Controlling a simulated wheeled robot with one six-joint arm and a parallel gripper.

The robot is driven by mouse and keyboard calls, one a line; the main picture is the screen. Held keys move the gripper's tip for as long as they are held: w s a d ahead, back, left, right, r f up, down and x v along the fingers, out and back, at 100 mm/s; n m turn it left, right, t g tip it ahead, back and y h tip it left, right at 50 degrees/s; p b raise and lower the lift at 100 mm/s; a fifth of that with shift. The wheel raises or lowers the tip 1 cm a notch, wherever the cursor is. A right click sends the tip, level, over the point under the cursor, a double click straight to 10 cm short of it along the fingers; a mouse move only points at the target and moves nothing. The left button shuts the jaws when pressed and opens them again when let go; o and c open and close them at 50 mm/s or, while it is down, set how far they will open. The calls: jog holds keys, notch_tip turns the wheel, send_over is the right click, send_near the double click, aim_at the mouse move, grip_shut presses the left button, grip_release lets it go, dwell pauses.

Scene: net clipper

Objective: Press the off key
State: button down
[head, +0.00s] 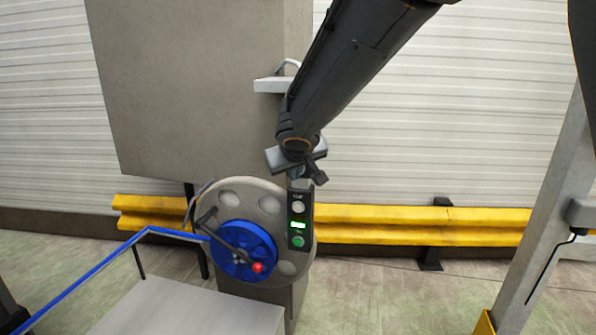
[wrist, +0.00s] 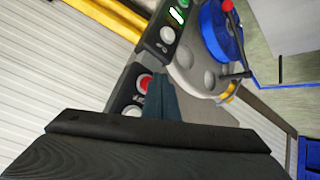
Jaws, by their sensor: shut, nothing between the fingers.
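A dark control panel (head: 300,217) stands beside the blue wheel in the head view. It carries a pale round button (head: 298,207), a lit green display (head: 298,225) and a green button (head: 298,241). In the wrist view, a nearer dark panel section (wrist: 126,90) bears a red button (wrist: 145,82) and a pale button (wrist: 133,111). I cannot read which key is marked off. My gripper (head: 296,174) is shut and empty, over the panel's top end. Its fingers (wrist: 160,90) are right beside the red button in the wrist view and partly cover it; contact cannot be told.
A blue handwheel (head: 240,248) with a red knob (head: 258,267) sits on a grey disc left of the panel. A large grey cabinet (head: 190,85) rises behind. A yellow guard rail (head: 420,215) runs along the wall.

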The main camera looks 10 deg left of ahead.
jog(key=shift+w, duration=0.1)
dwell(0.3)
jog(key=shift+w, duration=0.35)
jog(key=shift+w+d, duration=0.1)
jog(key=shift+w, duration=0.3)
dwell(0.7)
dwell(0.3)
jog(key=shift+s+b, duration=0.75)
jog(key=shift+s, duration=0.05)
jog(key=s+b, duration=0.2)
jog(key=s, duration=0.1)
jog(key=s+a+b, duration=0.1)
jog(key=s, duration=0.1)
dwell(0.6)
